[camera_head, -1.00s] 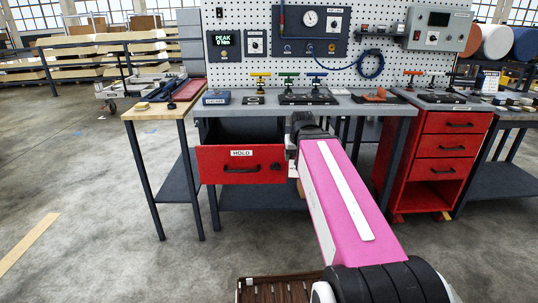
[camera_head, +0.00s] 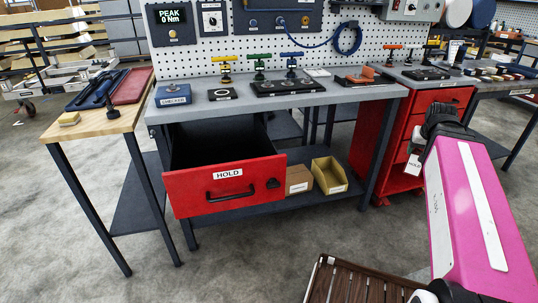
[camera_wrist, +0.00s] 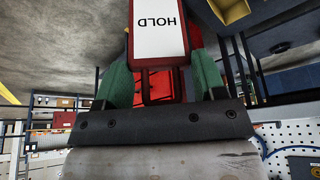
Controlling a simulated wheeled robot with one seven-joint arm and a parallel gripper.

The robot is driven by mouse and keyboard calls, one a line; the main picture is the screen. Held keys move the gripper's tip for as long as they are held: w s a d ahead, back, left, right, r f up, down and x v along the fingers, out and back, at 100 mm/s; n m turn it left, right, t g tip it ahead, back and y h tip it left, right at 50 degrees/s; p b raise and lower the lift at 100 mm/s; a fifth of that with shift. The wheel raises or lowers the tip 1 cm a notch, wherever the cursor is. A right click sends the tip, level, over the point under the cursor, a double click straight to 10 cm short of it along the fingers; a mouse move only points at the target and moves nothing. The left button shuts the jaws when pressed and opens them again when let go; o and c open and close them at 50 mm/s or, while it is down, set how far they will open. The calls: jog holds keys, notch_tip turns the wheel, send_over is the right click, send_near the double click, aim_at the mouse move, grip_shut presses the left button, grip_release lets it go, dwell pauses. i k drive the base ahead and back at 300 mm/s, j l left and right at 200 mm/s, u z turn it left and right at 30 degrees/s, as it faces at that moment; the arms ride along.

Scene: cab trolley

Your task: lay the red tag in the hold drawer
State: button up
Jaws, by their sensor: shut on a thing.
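The hold drawer (camera_head: 185,190) is pulled open under the grey bench, with a red front marked HOLD and a dark interior. What lies inside is mostly hidden. The red tag (camera_wrist: 158,58) has a white face reading HOLD and a red border, and is between the green fingers of my gripper (camera_wrist: 160,78). In the head view, a small part of the tag (camera_head: 413,166) hangs below my gripper, in front of the red cabinet and well right of the drawer. My fingers are hard to make out there.
A cardboard box (camera_head: 298,180) and a yellow bin (camera_head: 329,176) stand on the lower shelf right of the drawer. A wooden side table (camera_head: 100,122) stands left. The red cabinet (camera_head: 385,150) is right. Open floor lies before the drawer.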

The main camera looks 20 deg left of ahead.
aim_at(223, 160)
jog(key=i+z, duration=0.3)
jog(key=z, duration=0.3)
jog(key=i+l+u, duration=0.1)
jog(key=i+u, duration=0.15)
jog(key=u, duration=0.55)
jog(key=i+l+u, duration=0.1)
jog(key=u, duration=0.75)
jog(key=l+u, duration=0.15)
jog(key=u, duration=0.3)
jog(key=l+u, duration=0.1)
jog(key=u, duration=0.3)
jog(key=k+j+u, duration=0.25)
jog(key=i+l+z, duration=0.2)
jog(key=i+l, duration=0.1)
